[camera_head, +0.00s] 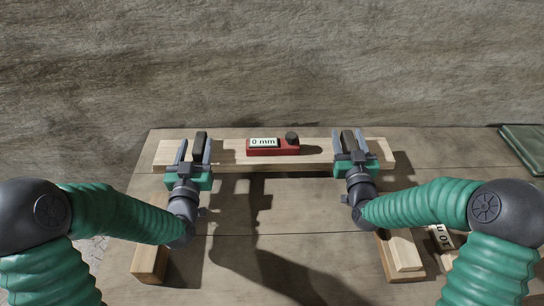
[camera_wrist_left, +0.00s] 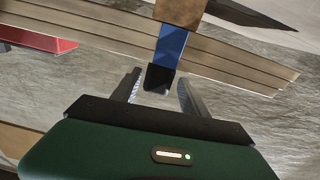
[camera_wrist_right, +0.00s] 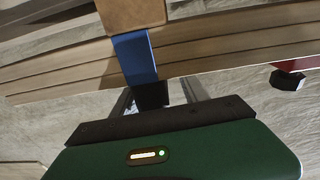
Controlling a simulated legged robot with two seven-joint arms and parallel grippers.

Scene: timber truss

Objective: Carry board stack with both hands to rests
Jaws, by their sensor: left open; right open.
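A pale board stack (camera_head: 228,160) lies left to right along the far part of the table. In the wrist views its layered edge shows in the left one (camera_wrist_left: 235,65) and the right one (camera_wrist_right: 60,65). My left gripper (camera_head: 195,143) is open over the stack's left part. My right gripper (camera_head: 352,138) is open over its right part. In each wrist view a blue strip with a black end, left (camera_wrist_left: 170,45) and right (camera_wrist_right: 134,55), crosses the layers and reaches toward the open fingers. Contact is unclear. Which wooden pieces are the rests is unclear.
A red device (camera_head: 272,152) reading "0 mm" sits at the stack's middle. A wooden block (camera_head: 150,262) is at front left. Pale boards (camera_head: 405,250) lie at front right, near a partly hidden label (camera_head: 442,238). A green object (camera_head: 525,142) is at far right. The table's middle is clear.

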